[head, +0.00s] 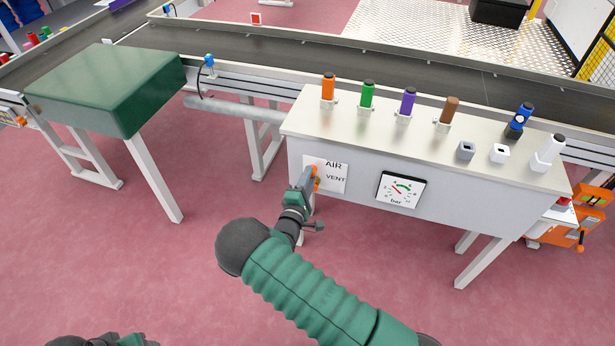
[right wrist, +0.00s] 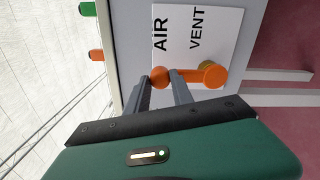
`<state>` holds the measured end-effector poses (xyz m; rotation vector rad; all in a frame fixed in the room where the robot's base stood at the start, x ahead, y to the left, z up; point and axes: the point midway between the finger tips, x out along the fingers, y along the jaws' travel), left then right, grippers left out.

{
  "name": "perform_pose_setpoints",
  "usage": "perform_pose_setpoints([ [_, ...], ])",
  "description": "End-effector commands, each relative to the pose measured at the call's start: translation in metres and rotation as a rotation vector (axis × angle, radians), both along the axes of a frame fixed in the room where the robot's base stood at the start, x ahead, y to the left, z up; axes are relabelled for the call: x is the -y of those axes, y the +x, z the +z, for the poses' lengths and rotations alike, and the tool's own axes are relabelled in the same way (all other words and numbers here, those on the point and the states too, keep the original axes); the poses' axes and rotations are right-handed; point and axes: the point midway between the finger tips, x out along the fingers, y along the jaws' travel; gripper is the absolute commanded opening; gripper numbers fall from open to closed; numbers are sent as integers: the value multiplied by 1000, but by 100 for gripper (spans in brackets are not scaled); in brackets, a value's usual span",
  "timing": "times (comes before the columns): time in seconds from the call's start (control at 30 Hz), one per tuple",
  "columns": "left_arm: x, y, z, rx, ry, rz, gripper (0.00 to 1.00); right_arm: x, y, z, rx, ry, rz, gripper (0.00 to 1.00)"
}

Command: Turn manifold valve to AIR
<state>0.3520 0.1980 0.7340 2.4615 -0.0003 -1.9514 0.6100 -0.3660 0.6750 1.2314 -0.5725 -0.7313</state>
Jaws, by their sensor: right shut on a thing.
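The manifold valve has an orange lever (head: 316,172) on the front panel, beside a white label (head: 335,176) reading AIR above VENT. In the right wrist view, the lever (right wrist: 185,76) runs from its round hub near the VENT side to a rounded end by the AIR side. A brass part shows behind the hub. My right gripper (head: 311,176) is at the panel. Its two fingers (right wrist: 162,88) are shut on the lever's end, one on each side. The contact is partly hidden in the head view. My left gripper is not in view.
The valve sits in a grey bench (head: 430,205) with a bar gauge (head: 400,190) to its right. Several coloured bottles, including a brown one (head: 449,110), stand on top. A green-topped table (head: 110,85) is at left; a conveyor (head: 330,65) runs behind.

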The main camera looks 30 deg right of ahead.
Motion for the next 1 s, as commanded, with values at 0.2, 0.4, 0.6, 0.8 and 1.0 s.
perform_pose_setpoints([
  [0.2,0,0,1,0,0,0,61,-4,-1,-7,-35,-9,9,0],
  [0.4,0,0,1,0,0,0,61,-4,0,-7,-36,-9,10,0],
  [0.6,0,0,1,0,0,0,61,-4,0,-7,-34,-9,11,36],
  [0.8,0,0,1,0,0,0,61,-2,-1,-4,-29,-13,6,50],
  [1.0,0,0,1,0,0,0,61,-1,-1,-2,-26,-14,4,50],
])
